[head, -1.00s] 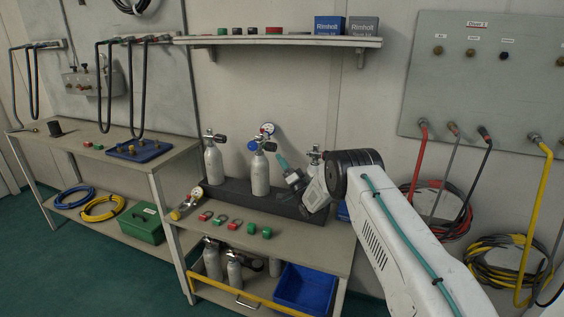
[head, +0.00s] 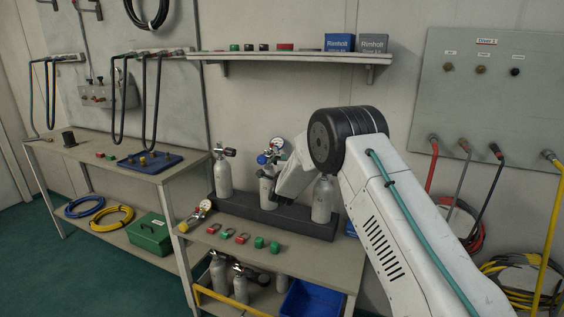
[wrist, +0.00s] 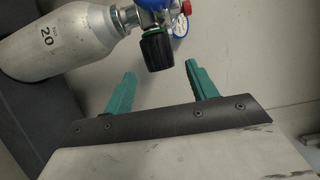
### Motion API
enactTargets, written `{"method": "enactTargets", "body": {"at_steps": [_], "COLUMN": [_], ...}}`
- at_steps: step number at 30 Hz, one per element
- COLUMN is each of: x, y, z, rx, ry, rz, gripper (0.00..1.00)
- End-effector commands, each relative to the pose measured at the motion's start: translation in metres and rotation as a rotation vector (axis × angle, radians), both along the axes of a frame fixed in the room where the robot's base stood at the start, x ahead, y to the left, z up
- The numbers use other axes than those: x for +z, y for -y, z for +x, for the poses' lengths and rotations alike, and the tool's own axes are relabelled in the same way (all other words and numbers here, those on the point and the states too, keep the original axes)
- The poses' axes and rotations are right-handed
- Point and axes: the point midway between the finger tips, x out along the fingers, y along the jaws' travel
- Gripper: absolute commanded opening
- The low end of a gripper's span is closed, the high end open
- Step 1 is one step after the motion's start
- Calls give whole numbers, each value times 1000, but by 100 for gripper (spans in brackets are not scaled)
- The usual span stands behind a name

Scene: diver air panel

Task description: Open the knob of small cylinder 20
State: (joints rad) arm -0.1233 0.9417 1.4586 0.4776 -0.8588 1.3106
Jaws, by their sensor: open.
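Small cylinder 20 (wrist: 45,45) is grey with "20" on its side. It lies across the upper left of the wrist view, its valve pointing right. Its black knob with a green ring (wrist: 157,50) sticks out toward my gripper (wrist: 160,69). The gripper's teal fingers are open, one on each side of the knob's line, with the knob just beyond the fingertips, apart from them. In the head view my wrist is beside the middle cylinder (head: 266,194), which appears to be the same one; the fingers and knob are hidden there.
A gauge with a blue cover (wrist: 180,25) and a red cap (wrist: 187,7) sit close behind the knob. Cylinders stand left (head: 223,175) and right (head: 322,202) in the dark rack (head: 240,208). A shelf (head: 290,57) hangs above.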

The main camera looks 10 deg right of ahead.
Motion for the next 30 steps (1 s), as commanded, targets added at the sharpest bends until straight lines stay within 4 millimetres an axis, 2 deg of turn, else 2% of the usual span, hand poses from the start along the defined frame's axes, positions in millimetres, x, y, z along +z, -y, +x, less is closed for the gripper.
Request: {"method": "enactTargets", "body": {"at_steps": [6,12,24,29,30], "x": [-2,-2,-2,-2,-2], "y": [9,14,17,18,18], "z": [36,59,66,66,66], "rx": [0,1,0,0,0], "ry": [3,3,2,3,3], "rz": [-2,-3,-4,-4,-4], "gripper": [58,58,58,13,13]}}
